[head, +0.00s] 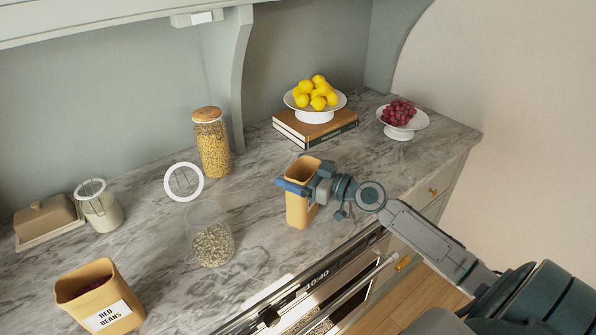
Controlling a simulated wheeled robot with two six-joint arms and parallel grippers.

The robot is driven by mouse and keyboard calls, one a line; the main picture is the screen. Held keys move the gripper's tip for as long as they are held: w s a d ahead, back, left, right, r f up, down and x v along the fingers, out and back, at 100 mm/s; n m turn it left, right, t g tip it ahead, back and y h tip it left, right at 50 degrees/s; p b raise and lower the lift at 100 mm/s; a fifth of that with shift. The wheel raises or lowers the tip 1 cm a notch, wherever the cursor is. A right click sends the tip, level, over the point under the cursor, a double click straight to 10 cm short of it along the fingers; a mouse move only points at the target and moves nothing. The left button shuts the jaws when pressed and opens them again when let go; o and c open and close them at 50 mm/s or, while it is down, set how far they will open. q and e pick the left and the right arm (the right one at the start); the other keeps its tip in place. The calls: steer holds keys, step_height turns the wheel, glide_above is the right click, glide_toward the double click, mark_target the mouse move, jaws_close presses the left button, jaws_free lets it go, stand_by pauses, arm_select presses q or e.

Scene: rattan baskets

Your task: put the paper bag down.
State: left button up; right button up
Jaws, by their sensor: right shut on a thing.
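A tan paper bag (297,212) with an open top stands upright at the middle right of the counter (262,180). My right gripper (305,186) is shut on its upper part, with the arm coming in from the right. The bag's base is at or just above the marble; I cannot tell whether it touches. A second tan paper bag (98,290), labelled RED BEANS, stands open at the front left with dark red contents. My left gripper is not in view.
A clear open jar of seeds (212,246) stands left of the held bag, near a round white lid (184,182). A tall pasta jar (212,148), lemon stand (314,116) on books, grape stand (400,127), canister (101,212) and butter dish (46,224) stand farther back.

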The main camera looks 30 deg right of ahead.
steer(key=shift+f, duration=0.15)
steer(key=o, duration=1.1)
steer(key=shift+o, duration=0.2)
